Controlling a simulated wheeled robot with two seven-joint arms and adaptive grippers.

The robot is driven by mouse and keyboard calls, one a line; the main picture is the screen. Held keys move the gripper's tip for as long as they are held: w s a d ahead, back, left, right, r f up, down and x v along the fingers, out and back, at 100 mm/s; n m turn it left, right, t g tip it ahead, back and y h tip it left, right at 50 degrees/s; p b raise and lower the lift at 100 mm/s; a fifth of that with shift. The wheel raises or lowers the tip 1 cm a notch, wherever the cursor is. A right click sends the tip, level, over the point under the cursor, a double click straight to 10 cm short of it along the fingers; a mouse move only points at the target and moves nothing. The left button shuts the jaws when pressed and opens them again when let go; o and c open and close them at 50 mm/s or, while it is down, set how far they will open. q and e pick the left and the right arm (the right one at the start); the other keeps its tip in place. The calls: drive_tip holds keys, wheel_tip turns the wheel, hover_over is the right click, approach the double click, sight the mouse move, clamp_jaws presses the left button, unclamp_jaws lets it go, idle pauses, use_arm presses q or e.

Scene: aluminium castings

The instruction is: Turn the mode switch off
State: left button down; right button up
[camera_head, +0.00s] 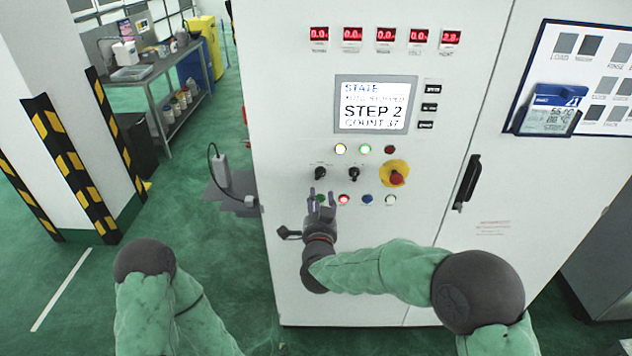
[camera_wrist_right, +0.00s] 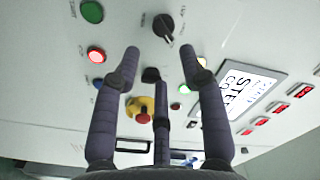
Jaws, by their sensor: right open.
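Two black rotary switches sit on the white cabinet's panel, a left one (camera_head: 320,173) and a right one (camera_head: 353,174). Their labels are too small to read, so I cannot tell which is the mode switch. My right gripper (camera_head: 320,194) is open and empty, its fingers pointing up just below the left switch. In the right wrist view, the left switch (camera_wrist_right: 164,27) shows beyond the spread fingertips of the gripper (camera_wrist_right: 160,58). The right switch (camera_wrist_right: 151,75) shows between the fingers, partly hidden by the middle one. Contact with either switch is not visible. My left gripper is out of view.
A yellow-ringed emergency stop (camera_head: 396,176) is right of the switches. Red (camera_head: 344,200), blue (camera_head: 367,198) and white (camera_head: 390,200) buttons lie below. A lit screen (camera_head: 375,104) and lamps (camera_head: 365,149) are above. A black door handle (camera_head: 467,182) stands further right.

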sight(320, 174)
drive_tip(key=w, duration=0.8)
drive_tip(key=shift+w, duration=0.4)
clamp_jaws()
